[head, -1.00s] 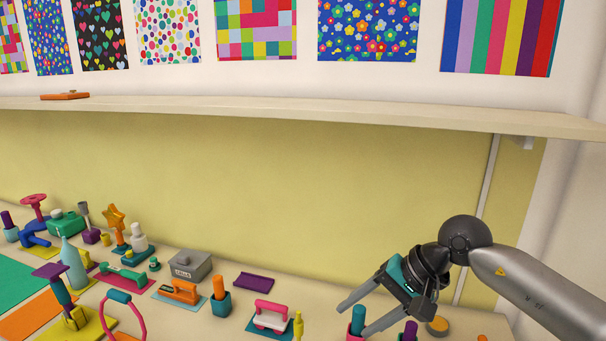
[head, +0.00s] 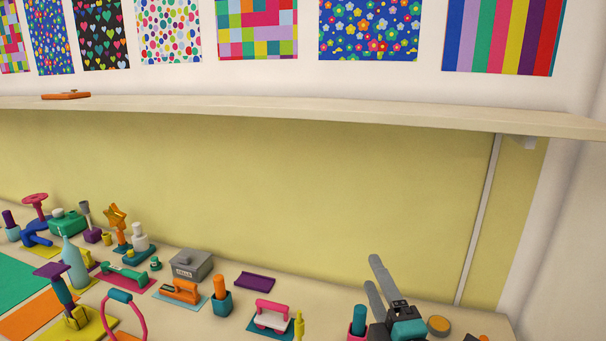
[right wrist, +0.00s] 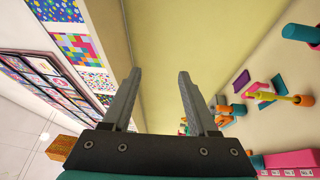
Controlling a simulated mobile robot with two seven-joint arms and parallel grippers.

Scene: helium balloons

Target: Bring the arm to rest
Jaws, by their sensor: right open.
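My right gripper (head: 377,280) is low at the right of the head view, above the right end of the worktable (head: 340,300). Its two grey fingers point up and stand apart with nothing between them. In the right wrist view the fingers of the right gripper (right wrist: 156,85) are spread and empty, with the yellow-green back panel (right wrist: 170,45) beyond them. Most of my right arm is out of the head view. My left gripper is not in view.
Several tools and supplies crowd the table's left and middle. A long shelf (head: 300,112) runs above, holding an orange item (head: 66,95).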

